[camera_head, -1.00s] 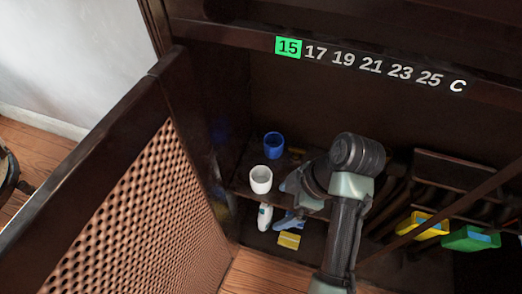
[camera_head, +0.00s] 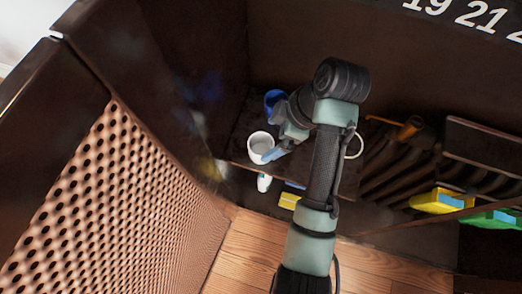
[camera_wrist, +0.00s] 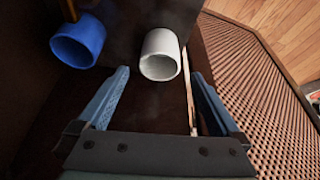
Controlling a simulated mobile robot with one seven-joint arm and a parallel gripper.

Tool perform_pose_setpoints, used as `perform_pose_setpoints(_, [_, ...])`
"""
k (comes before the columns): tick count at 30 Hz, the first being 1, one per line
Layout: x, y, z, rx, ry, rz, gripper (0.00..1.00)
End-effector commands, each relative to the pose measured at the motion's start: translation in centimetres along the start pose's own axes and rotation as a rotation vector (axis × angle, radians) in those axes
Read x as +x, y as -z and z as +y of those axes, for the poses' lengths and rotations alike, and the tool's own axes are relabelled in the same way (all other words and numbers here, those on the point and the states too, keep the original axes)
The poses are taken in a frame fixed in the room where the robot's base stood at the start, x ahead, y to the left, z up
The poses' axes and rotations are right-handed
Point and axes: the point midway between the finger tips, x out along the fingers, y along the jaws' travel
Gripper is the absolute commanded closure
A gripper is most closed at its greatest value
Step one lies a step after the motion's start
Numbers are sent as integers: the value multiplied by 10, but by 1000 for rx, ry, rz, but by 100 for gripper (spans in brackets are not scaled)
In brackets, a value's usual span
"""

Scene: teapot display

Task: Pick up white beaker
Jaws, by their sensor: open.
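The white beaker (camera_head: 261,146) stands on the dark cabinet shelf in the head view, close to the left wall of the cabinet. In the wrist view the white beaker (camera_wrist: 161,54) lies ahead of my gripper (camera_wrist: 158,85), between the lines of its two blue fingers and slightly beyond their tips. The gripper is open and empty. In the head view my gripper (camera_head: 275,153) is at the right of the beaker, with one finger overlapping its lower right edge; whether they touch I cannot tell.
A blue cup (camera_head: 273,99) stands behind the beaker, and in the wrist view the blue cup (camera_wrist: 78,42) is left of the left finger. A perforated panel (camera_head: 110,200) stands at left. Yellow (camera_head: 443,201) and green items (camera_head: 492,219) are at right.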

Motion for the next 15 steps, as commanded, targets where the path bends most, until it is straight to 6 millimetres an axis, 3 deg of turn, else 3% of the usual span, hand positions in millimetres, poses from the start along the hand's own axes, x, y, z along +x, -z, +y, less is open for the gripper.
perform_pose_setpoints(10, [19,0,0,1,0,0,0])
perform_pose_setpoints(15, [43,1,-1,-1,2,0,0])
